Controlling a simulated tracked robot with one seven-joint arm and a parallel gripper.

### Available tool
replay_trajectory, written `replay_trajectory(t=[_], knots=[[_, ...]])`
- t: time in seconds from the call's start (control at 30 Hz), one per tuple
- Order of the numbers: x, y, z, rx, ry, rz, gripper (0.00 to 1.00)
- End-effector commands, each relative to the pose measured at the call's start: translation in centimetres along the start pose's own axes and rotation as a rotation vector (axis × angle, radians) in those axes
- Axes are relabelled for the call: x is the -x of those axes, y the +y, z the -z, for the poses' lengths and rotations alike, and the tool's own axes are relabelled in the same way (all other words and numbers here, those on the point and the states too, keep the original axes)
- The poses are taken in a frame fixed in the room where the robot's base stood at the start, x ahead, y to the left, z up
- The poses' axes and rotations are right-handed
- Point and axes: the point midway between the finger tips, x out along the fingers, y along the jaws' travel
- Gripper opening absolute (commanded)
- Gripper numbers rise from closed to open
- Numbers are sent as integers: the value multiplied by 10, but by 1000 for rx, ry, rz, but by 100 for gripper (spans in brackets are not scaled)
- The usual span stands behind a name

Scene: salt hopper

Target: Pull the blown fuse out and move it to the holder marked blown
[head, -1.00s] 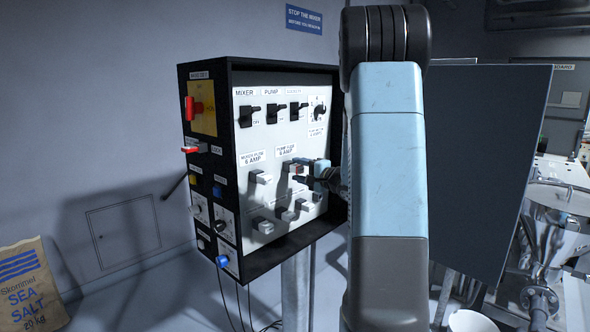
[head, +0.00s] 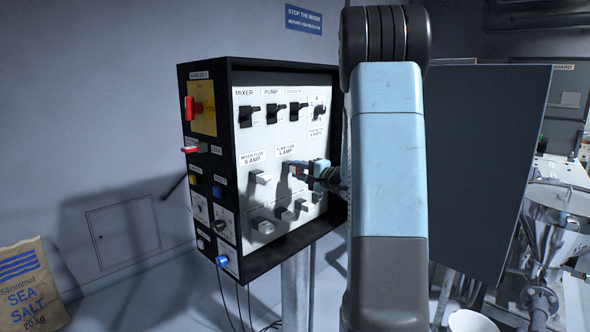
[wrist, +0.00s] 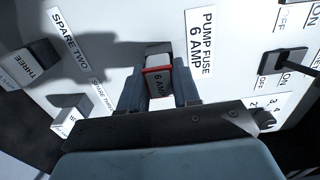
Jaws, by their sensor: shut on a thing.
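In the head view my gripper (head: 312,175) is at the panel's right part, below the pump fuse label. I cannot tell whether the fuse is fully seated or partly drawn out. No label reading blown is legible in either view.
The mixer fuse (head: 261,177) is to the left on the panel. A lower row of several fuse holders (head: 283,214) lies below. Black switches (head: 272,112) line the top. A dark open door (head: 485,180) stands right of my arm.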

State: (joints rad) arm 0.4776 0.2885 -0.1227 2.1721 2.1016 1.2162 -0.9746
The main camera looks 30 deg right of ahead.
Motion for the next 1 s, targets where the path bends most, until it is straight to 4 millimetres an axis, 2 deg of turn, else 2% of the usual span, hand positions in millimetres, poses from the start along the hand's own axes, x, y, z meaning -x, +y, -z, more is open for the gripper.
replay_trajectory(t=[0.37, 1.0], knots=[[3, 0, 0, 0, 1, -1, 0], [24, 0, 0, 0, 1, -1, 0]])
